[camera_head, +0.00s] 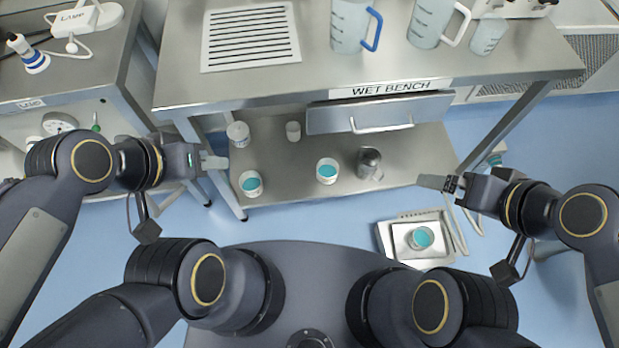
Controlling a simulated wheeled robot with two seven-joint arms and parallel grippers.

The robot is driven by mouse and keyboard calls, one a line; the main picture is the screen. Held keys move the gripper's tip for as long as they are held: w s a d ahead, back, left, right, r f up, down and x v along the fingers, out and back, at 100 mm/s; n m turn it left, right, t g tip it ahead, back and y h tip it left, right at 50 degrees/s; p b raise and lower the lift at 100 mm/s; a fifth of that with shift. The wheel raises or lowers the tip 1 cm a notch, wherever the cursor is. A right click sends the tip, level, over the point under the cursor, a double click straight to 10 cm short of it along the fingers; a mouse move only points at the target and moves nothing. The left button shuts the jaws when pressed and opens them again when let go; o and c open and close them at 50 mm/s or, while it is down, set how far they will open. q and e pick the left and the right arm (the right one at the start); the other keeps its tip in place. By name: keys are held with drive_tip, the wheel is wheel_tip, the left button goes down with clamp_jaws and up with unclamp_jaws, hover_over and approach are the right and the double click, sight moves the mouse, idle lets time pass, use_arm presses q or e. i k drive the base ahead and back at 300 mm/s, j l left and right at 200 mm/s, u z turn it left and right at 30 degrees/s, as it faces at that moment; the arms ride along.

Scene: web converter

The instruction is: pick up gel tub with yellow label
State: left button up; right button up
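Three white tubs with teal gel are in view. One tub (250,183) stands at the front left of the bench's lower shelf, and another tub (327,171) stands nearer the shelf's middle. The third tub (421,238) sits on a scale on the floor. The labels are too small to tell which is yellow. My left gripper (216,162) is at the shelf's left end, above and left of the front-left tub in the picture. My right gripper (432,182) is right of the shelf, apart from the tubs. Each gripper's fingers overlap in this view, so their gap is hidden.
The lower shelf (300,160) also holds a white jar (238,134), a small white cup (293,131) and a metal jug (369,162). The bench top (190,85) and drawer (380,115) overhang it. The scale (390,241) lies on the floor at right.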

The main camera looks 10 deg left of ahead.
sight(327, 168)
drive_tip(key=k+z, duration=0.15)
drive_tip(key=z, duration=1.35)
drive_tip(key=u, duration=1.5)
drive_tip(key=i+j, duration=0.1)
drive_tip(key=j, duration=0.3)
drive_tip(key=i+j, duration=0.1)
drive_tip(key=j, duration=0.3)
drive_tip(key=j+z, duration=0.1)
drive_tip(key=z, duration=0.75)
drive_tip(key=j+z, duration=0.15)
drive_tip(key=z, duration=0.3)
drive_tip(key=j+z, duration=0.1)
drive_tip(key=z, duration=0.35)
